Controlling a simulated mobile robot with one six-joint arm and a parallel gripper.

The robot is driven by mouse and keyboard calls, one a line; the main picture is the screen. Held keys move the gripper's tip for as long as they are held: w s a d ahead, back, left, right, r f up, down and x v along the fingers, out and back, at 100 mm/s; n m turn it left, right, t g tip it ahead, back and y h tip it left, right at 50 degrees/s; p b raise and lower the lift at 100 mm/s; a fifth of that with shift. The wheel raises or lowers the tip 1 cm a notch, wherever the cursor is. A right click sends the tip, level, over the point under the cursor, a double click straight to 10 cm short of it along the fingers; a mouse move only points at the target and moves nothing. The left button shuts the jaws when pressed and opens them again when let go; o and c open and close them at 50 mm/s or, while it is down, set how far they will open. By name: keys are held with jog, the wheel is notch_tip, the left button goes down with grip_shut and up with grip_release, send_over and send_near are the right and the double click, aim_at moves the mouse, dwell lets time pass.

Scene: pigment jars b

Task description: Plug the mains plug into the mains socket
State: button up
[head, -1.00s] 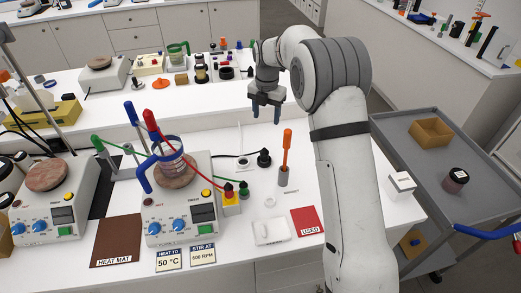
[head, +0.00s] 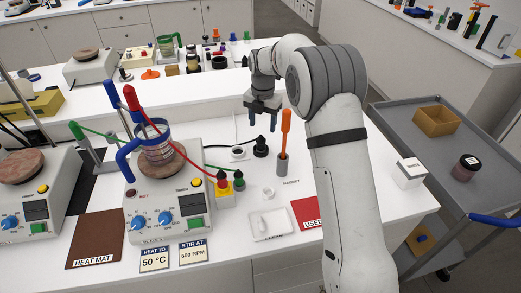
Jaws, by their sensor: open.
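The mains plug (head: 261,148) is a small black upright piece on the white bench, and a black cable runs to it from the left. Just left of it, the mains socket (head: 238,153) appears to be a small white piece with a dark centre, apart from the plug. My gripper (head: 262,121) points down with two blue fingers spread apart and nothing between them. It hangs above the plug in the picture, apart from it; its exact height and depth are hard to tell.
An orange-handled tool in a grey holder (head: 282,164) stands right of the plug. A hotplate (head: 165,205) with a beaker, and a yellow block with red and green plugs and leads (head: 224,195), stand to the left. A white box (head: 409,173) is near the bench's right edge.

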aim_at(261, 138)
jog(key=f, duration=0.2)
jog(key=f+p, duration=0.1)
jog(key=f, duration=0.1)
jog(key=f+p, duration=0.1)
jog(key=f, duration=0.1)
jog(key=shift+s+a+f, duration=0.15)
jog(key=shift+s+a, duration=0.15)
jog(key=shift+s, duration=0.1)
jog(key=shift+f, duration=0.4)
jog(key=shift+c, duration=0.3)
jog(key=c, duration=1)
jog(key=shift+r, duration=0.1)
jog(key=shift+r, duration=0.1)
